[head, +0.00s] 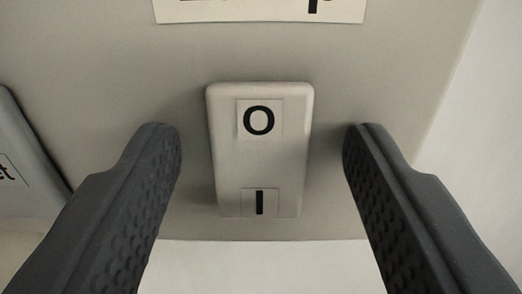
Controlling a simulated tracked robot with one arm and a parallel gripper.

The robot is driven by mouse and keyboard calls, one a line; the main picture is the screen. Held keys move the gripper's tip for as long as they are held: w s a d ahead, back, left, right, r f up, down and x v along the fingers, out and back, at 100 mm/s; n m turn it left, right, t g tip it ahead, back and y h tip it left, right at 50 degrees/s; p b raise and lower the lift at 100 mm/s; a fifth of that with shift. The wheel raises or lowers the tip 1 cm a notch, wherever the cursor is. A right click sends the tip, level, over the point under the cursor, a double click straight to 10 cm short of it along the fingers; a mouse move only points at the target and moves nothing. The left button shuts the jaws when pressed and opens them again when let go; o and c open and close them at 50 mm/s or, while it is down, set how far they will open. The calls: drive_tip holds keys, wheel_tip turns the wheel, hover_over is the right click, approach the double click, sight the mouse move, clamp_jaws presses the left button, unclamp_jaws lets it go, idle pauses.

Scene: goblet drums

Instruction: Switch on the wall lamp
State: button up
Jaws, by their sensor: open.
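A pale rocker switch (259,165) stands out from a beige wall plate (420,60) in the middle of the head view. Its upper end carries an "O" and its lower end an "I". A white label, cut off by the top edge, sits above the switch; only the lower part of its lettering shows, including a "p". My gripper (262,145) is open, with one dark finger on each side of the switch. Neither finger appears to touch it. The lamp itself is not in view.
A second, greyer plate (25,165) with a partly cut-off label ending in "et" is at the left edge. Pale wall (480,130) shows to the right of the beige plate and below it.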

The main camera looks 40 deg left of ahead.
drive_tip(key=c, duration=1)
drive_tip(key=shift+f, duration=0.1)
drive_tip(key=shift+f+t+y+b, duration=0.35)
drive_tip(key=shift+t+y+b, duration=0.15)
drive_tip(key=shift+b, duration=0.2)
drive_tip(key=shift+t+y, duration=0.5)
